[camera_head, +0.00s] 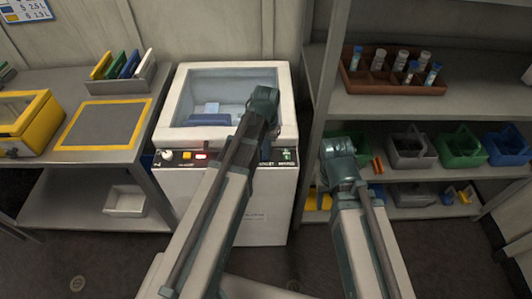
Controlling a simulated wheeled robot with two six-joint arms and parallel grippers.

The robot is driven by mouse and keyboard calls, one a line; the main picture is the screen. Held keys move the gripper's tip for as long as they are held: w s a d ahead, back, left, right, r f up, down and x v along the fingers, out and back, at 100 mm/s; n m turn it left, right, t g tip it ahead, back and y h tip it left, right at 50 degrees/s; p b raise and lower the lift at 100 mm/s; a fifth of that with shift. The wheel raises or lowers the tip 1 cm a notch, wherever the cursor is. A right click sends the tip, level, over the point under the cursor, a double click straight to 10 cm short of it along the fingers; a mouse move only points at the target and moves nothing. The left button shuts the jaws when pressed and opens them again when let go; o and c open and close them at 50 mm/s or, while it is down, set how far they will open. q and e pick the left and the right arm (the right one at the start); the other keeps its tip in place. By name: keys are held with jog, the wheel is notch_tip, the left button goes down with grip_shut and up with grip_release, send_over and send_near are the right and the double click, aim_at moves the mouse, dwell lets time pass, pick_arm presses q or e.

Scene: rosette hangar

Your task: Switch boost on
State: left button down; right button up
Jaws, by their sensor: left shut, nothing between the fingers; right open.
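A white machine (222,205) with a clear window in its lid stands in the middle. The small labels are too blurred to read, so I cannot tell which control is boost. My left gripper (264,104) is shut and empty over the machine's right part; its arm hides the middle of the strip. My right gripper (338,158) is open and empty, right of the machine, before the shelf. The fingertips of both are mostly hidden.
A table on the left holds a yellow case (28,122), a yellow-edged mat (103,125) and a rack of colored plates (122,75). The right shelf (440,105) holds a brown vial rack (393,76) and several bins, its post close to my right gripper.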

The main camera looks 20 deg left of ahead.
pick_arm(q)
jog(key=shift+f, duration=0.3)
jog(key=shift+r, duration=0.15)
notch_tip(320, 180, up, 7)
jog(key=p, duration=0.6)
jog(key=shift+p, duration=0.35)
jog(key=s+d+m+y, duration=0.1)
jog(key=s+d, duration=0.9)
jog(key=s, duration=0.4)
jog(key=shift+s+d, duration=0.2)
jog(key=shift+d, duration=0.05)
